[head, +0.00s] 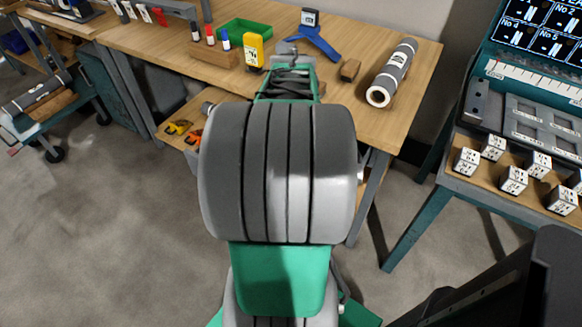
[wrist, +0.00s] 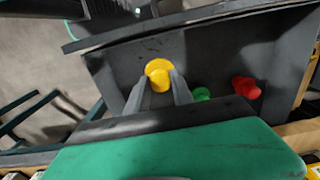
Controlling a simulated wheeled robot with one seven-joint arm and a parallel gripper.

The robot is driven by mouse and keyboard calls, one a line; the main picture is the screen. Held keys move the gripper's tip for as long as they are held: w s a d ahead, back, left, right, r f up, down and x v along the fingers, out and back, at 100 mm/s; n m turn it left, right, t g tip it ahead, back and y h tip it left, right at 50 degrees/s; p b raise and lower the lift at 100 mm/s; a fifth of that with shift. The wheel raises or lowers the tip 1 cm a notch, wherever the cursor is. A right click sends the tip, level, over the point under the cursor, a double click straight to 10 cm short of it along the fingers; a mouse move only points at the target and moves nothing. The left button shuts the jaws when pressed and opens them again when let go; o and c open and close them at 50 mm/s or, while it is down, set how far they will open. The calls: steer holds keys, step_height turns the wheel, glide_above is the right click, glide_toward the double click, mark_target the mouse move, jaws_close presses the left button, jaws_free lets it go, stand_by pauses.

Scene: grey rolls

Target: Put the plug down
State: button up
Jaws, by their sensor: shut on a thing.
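My gripper (wrist: 158,84) shows in the wrist view, with its two grey fingers shut on a yellow plug (wrist: 159,72). The plug has a wide round head and is held over or in a dark grey tray-like space (wrist: 218,60). I cannot tell whether the plug touches the surface under it. A green plug (wrist: 202,94) and a red plug (wrist: 244,88) are to the right of my fingers, apart from them. In the head view my own arm hides the gripper and the held plug.
A wooden workbench (head: 420,62) carries a green bin (head: 246,32), a yellow device (head: 254,50), a blue stand (head: 316,42) and a grey roll (head: 392,72). At right, a console table (head: 445,178) holds several white cubes. Open floor (head: 90,235) lies at left.

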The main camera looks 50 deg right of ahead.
step_height(320, 180, down, 5)
steer(key=w+d, duration=0.2)
steer(key=shift+w+d, duration=0.3)
steer(key=shift+d, duration=0.05)
step_height(320, 180, down, 3)
steer(key=shift+r+b, duration=0.1)
steer(key=shift+b, duration=0.2)
jaws_close()
steer(key=o, duration=1.1)
jaws_free()
steer(key=shift+c, duration=0.2)
step_height(320, 180, up, 12)
steer(key=p, duration=0.1)
steer(key=w+a+n, duration=0.3)
steer(key=a+n, duration=0.1)
steer(key=a, duration=0.4)
steer(key=w+a+n, duration=0.4)
steer(key=a, duration=0.4)
steer(key=s+a+f+n+t, duration=0.2)
steer(key=a+n, duration=0.7)
steer(key=a, duration=0.7)
steer(key=shift+s+f, duration=0.2)
steer(key=shift+f, duration=0.5)
